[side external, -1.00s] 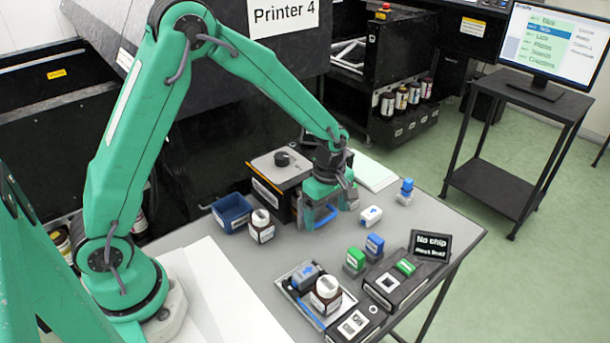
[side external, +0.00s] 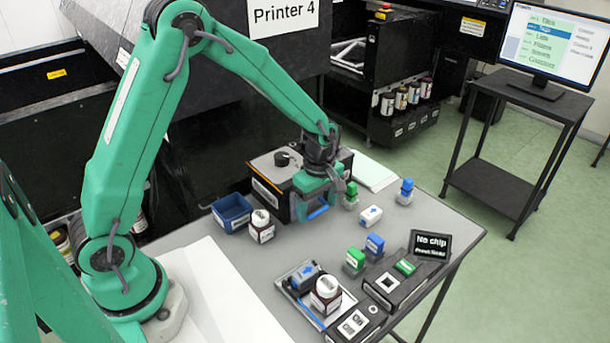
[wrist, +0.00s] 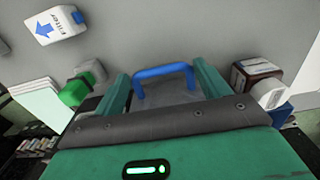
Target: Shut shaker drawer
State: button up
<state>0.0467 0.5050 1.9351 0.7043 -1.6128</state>
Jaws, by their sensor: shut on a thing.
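The shaker (side external: 268,186) is a dark box with an orange edge and a black knob on top, at the back of the table. Its drawer has a blue handle (side external: 318,212), also seen in the wrist view (wrist: 163,70). My gripper (side external: 319,204) is low in front of the shaker, shut on the drawer handle. In the wrist view my two green fingers (wrist: 162,85) stand on either side of the handle. The arm and gripper hide much of the drawer, so I cannot tell how far out it is.
A brown bottle (side external: 261,227) and a blue bin (side external: 232,212) stand left of the shaker. A green-capped chip (side external: 351,195) and a white block with a blue arrow (side external: 370,216) are close on the right. A tray (side external: 340,308) lies at the front.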

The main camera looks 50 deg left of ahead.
jog(key=shift+w+a, duration=0.1)
jog(key=shift+a, duration=0.15)
jog(key=o, duration=1.1)
jog(key=shift+r, duration=0.15)
notch_tip(320, 180, up, 8)
jog(key=shift+f, duration=0.2)
